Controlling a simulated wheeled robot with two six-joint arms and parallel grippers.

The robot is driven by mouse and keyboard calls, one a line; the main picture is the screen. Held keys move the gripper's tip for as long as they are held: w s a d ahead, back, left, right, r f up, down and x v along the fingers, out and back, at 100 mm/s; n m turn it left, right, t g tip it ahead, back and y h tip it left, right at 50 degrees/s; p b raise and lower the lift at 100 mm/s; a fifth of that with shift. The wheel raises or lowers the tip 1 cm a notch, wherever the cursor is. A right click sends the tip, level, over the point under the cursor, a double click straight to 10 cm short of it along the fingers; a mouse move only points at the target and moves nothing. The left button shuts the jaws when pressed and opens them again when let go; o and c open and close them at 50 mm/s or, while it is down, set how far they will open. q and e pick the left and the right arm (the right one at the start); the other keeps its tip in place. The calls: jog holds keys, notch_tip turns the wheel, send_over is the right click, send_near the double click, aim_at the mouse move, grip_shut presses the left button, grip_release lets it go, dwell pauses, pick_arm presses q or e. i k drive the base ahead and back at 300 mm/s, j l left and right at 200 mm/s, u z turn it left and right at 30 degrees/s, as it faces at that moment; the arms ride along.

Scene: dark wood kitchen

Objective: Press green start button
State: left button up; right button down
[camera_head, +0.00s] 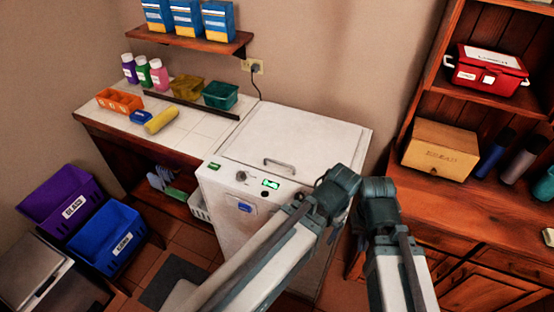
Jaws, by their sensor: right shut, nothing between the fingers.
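A white top-lid machine (290,135) stands in the middle with its lid closed. Its sloped front panel carries a small green button (214,166) at the left end, a round knob (241,176) and a lit green display (271,184). My right arm (378,205) rises from the bottom edge, bends in front of the machine and runs back down to the lower left. It covers part of the machine's front. My right gripper is shut and empty, low in the picture; its fingertips are hard to make out. Nothing visibly touches the green button. My left gripper is not in view.
A tiled counter (190,135) with bottles, trays and a yellow roll adjoins the machine's left. Purple (62,200) and blue (105,240) bins stand lower left. A wooden cabinet (480,225) with a bread box (440,150) stands close on the right.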

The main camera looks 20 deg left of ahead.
aim_at(214, 166)
jog(key=u, duration=1.35)
